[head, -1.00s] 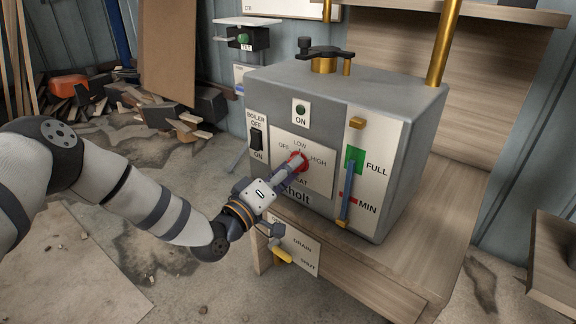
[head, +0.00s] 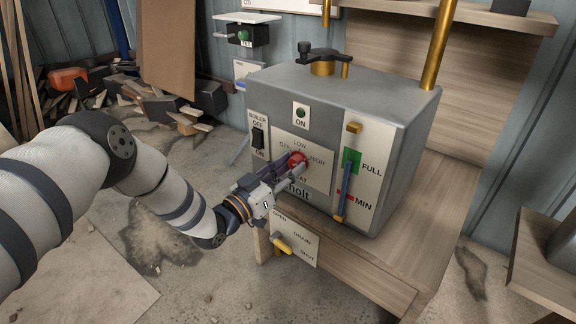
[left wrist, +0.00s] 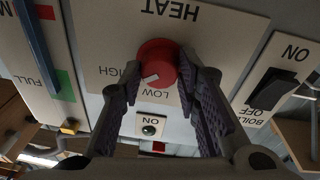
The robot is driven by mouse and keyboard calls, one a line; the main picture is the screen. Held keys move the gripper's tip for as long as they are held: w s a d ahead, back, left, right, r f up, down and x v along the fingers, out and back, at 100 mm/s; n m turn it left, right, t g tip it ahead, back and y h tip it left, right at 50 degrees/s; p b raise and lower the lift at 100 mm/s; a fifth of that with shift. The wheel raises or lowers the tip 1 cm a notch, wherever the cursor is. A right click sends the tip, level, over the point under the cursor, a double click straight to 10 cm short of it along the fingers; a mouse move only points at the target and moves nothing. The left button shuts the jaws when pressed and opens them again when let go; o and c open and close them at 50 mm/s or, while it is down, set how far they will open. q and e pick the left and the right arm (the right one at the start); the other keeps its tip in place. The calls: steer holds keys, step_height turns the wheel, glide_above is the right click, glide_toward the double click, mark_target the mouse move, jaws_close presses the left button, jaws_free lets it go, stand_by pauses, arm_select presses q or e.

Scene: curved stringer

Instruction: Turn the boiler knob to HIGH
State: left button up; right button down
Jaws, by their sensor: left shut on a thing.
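The red boiler knob (head: 297,159) sits on the HEAT plate (head: 318,180) on the front of the grey boiler (head: 385,125). My left gripper (head: 291,168) reaches it from the lower left. In the left wrist view, which is upside down, its two fingers (left wrist: 157,82) lie on either side of the knob (left wrist: 157,58) and are shut on it. The knob's white mark (left wrist: 150,78) points between LOW and HIGH. The OFF label is hidden behind a finger in the wrist view. My right gripper is not in view.
A black boiler switch (head: 258,138) is left of the plate, and a level gauge with a blue bar (head: 346,190) is right of it. A yellow drain handle (head: 283,244) is below. The boiler stands on a wooden bench (head: 415,225). Scrap wood (head: 175,112) lies at the back left.

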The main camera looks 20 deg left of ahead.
arm_select(q)
steer(key=shift+w+r+m, duration=0.1)
steer(key=shift+r+m, duration=0.1)
steer(key=shift+m, duration=0.5)
steer(key=o, duration=1.2)
steer(key=shift+c, duration=0.2)
steer(key=shift+f, duration=0.1)
steer(key=shift+s+a+f, duration=0.1)
steer(key=shift+s+a, duration=0.05)
steer(key=shift+s, duration=0.2)
steer(key=v, duration=1.1)
steer(key=shift+s+a+f, duration=0.1)
steer(key=shift+s, duration=0.1)
